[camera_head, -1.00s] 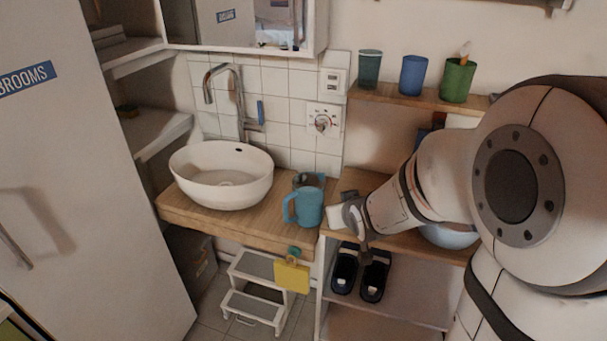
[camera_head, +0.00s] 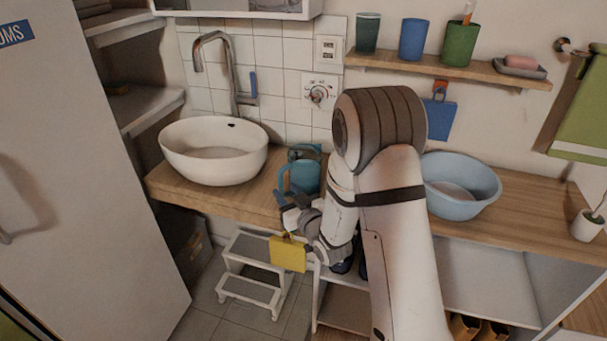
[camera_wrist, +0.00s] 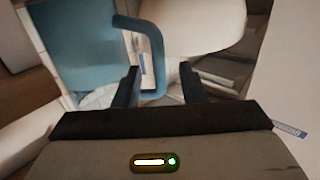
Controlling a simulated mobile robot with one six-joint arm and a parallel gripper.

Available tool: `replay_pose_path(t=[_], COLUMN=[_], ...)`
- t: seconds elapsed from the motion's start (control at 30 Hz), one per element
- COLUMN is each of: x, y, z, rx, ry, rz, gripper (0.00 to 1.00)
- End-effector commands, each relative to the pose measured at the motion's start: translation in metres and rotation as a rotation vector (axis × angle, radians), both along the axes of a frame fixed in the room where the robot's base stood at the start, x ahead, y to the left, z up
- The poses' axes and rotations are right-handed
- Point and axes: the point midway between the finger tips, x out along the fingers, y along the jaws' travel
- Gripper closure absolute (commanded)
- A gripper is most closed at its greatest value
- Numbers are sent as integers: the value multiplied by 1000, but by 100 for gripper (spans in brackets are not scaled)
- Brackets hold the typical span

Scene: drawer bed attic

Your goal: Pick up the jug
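The blue jug (camera_head: 304,176) stands on the wooden counter to the right of the white basin, in front of the tiled wall. Its handle faces left and toward the front. In the wrist view the jug (camera_wrist: 85,50) fills the upper left, with its handle (camera_wrist: 158,58) reaching down between my gripper's fingers. My gripper (camera_wrist: 158,86) is open, with a finger on each side of part of the handle. In the head view my gripper (camera_head: 291,208) is at the counter's front edge by the jug, partly hidden by my arm. Contact with the handle cannot be told.
The white basin (camera_head: 213,152) and tap (camera_head: 228,80) are left of the jug. A yellow item (camera_head: 288,254) hangs below the counter edge, above a white step stool (camera_head: 250,272). A blue bowl (camera_head: 462,190) sits on the right counter. Cups (camera_head: 413,40) stand on the shelf above.

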Motion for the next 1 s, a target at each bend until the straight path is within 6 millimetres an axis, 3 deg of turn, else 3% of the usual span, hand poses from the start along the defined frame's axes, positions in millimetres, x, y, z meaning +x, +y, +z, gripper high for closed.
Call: replay_pose_path(t=[0.27,0.57,1.0], x=[34,38,38], y=[18,20,21], z=[5,5,5], rx=[-2,-1,-1], ry=[-1,0,0], rz=[1,0,2], gripper=[62,62,98])
